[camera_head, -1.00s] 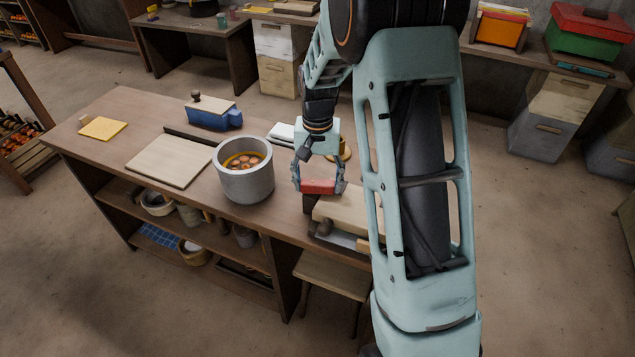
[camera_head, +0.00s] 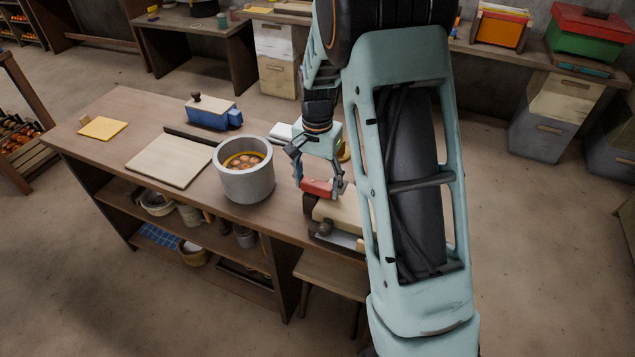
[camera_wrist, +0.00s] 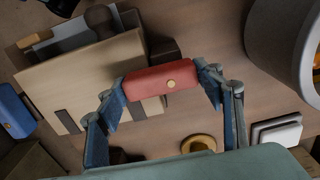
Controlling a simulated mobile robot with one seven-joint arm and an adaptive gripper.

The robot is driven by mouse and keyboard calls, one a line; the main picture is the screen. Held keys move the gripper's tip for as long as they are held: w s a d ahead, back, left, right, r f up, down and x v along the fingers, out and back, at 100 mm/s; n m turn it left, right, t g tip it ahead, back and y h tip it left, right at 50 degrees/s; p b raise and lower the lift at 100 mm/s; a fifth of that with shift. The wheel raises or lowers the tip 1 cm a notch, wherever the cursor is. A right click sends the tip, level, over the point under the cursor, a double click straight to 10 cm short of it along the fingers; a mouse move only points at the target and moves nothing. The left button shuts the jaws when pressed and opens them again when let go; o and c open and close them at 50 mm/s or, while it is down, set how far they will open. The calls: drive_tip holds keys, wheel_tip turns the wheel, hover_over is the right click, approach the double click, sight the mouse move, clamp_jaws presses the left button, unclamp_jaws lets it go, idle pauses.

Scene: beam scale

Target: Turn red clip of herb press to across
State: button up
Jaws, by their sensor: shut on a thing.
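The herb press (camera_head: 343,212) is a pale wooden box at the right front end of the workbench. It fills the upper left of the wrist view (camera_wrist: 75,80), with a dark round knob beside it. Its red clip (camera_head: 318,188) is a rounded red bar at the press's end nearest the pot. My gripper (camera_wrist: 161,88) is closed around the clip, one blue fingertip at each end. In the head view my gripper (camera_head: 319,183) reaches it from above; my arm hides part of the press.
A grey pot (camera_head: 246,180) stands close left of my gripper. A white stack (camera_wrist: 276,131) and a round brass piece (camera_wrist: 198,143) lie nearby. A pale board (camera_head: 170,160) and a blue box with a wooden top (camera_head: 212,114) lie farther left on the bench.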

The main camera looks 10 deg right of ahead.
sight(317, 183)
drive_tip(key=o, duration=1.2)
drive_tip(key=shift+c, duration=0.2)
wheel_tip(317, 183, up, 12)
